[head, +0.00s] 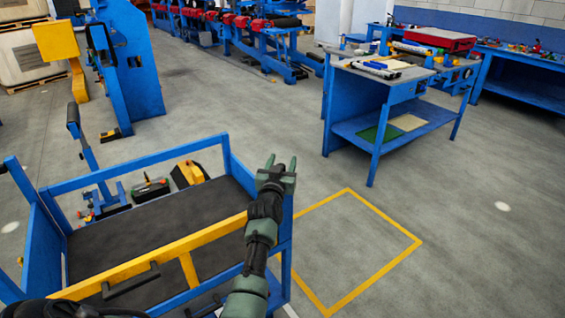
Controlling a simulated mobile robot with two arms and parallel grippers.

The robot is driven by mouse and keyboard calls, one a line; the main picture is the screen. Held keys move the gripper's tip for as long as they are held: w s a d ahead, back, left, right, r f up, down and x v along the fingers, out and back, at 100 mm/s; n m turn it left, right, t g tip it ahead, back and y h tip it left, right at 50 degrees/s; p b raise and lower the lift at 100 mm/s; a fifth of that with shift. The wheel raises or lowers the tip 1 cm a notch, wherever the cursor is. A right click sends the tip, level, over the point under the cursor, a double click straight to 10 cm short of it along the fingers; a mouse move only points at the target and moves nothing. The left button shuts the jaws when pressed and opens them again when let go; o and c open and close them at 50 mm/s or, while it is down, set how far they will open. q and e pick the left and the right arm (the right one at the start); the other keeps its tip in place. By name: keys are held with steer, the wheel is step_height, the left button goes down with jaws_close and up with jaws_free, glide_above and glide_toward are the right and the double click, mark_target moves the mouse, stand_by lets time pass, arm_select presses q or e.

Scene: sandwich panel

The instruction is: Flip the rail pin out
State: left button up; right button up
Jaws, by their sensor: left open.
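My left gripper (280,165) is open and empty, its two green fingers pointing up and away. It appears over the right end of a blue cart (44,258), beside its right corner post. The cart has a yellow rail (150,266) across its near side, with a yellow upright below it. My left arm crosses in front of the rail's right end and hides it. I cannot make out a rail pin. My right gripper is not in view.
A black handle (131,281) sits below the yellow rail. Tools lie on the floor behind the cart. A yellow-outlined floor square (383,266) is empty to the right. A blue workbench (342,113) stands farther back, with open floor between.

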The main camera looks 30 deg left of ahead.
arm_select(q)
steer(key=v, duration=0.7)
steer(key=shift+s+d, duration=0.15)
steer(key=shift+s, duration=0.2)
